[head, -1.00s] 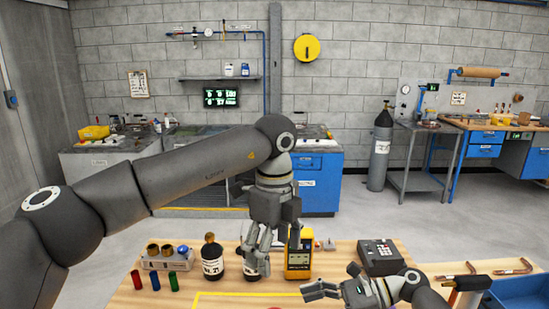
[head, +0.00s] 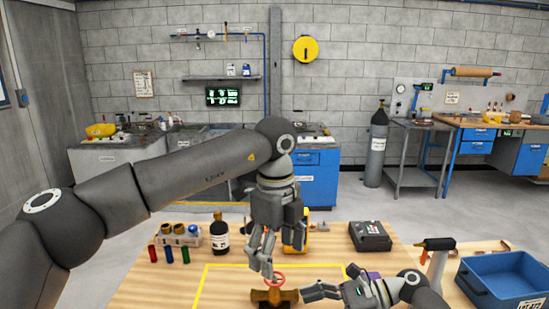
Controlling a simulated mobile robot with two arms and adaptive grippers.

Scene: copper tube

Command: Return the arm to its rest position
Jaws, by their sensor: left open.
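My left arm reaches in from the left. Its gripper (head: 263,254) points down over the wooden table (head: 140,292), open, with nothing seen between its fingers. A brass valve with a red handwheel (head: 274,279) sits just below the fingertips; I cannot tell whether they touch it. My right gripper (head: 325,290) lies low at the right of the valve, fingers pointing left; whether it is open or shut is unclear.
A yellow meter (head: 305,240) is partly hidden behind my left gripper. A dark bottle (head: 220,237), several coloured cylinders (head: 168,255) and a fittings tray (head: 178,238) stand left. A dark device (head: 369,237) and blue bin (head: 510,282) are right.

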